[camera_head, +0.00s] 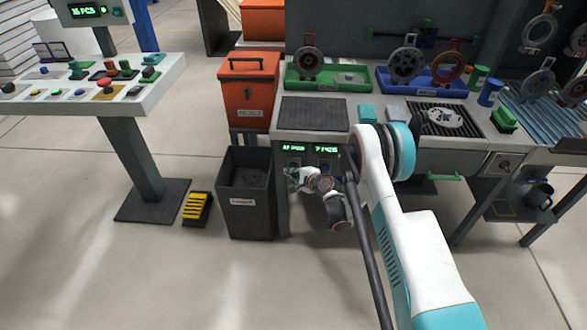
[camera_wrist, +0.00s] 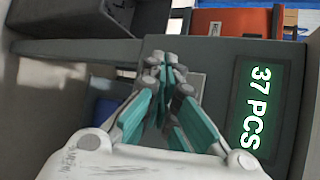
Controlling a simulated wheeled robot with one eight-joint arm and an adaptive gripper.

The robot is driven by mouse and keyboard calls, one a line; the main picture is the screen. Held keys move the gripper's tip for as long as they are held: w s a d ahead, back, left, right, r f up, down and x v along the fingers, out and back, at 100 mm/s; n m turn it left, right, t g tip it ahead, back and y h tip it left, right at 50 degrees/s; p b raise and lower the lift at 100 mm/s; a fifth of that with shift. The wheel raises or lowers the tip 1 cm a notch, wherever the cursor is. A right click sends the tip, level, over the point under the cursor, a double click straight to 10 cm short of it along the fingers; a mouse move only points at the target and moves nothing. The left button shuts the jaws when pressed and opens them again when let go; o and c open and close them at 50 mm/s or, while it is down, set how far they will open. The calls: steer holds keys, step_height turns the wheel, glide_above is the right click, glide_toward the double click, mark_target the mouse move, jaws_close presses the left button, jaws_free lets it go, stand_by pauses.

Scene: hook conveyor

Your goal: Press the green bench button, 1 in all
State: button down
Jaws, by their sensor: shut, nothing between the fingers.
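My gripper (camera_head: 293,177) is shut and empty in front of the bench front (camera_head: 283,140), just below the left green-lit display (camera_head: 293,148). In the wrist view the closed fingertips (camera_wrist: 164,66) point at a grey panel beside the display reading 37 PCS (camera_wrist: 257,107). The fingers cover a pale square plate (camera_wrist: 197,85) on that panel. I cannot make out a green button there; the fingers may hide it. Whether the tips touch the panel cannot be told. A blue round part (camera_wrist: 104,110) shows partly behind the fingers.
A dark bin (camera_head: 246,205) stands left of my gripper, below an orange box (camera_head: 249,90). A control console (camera_head: 150,95) with several buttons stands at the left, with a yellow pedal (camera_head: 197,208) nearby. Trays with metal parts sit on the bench top.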

steer(key=shift+s, duration=0.65)
stand_by(0.4)
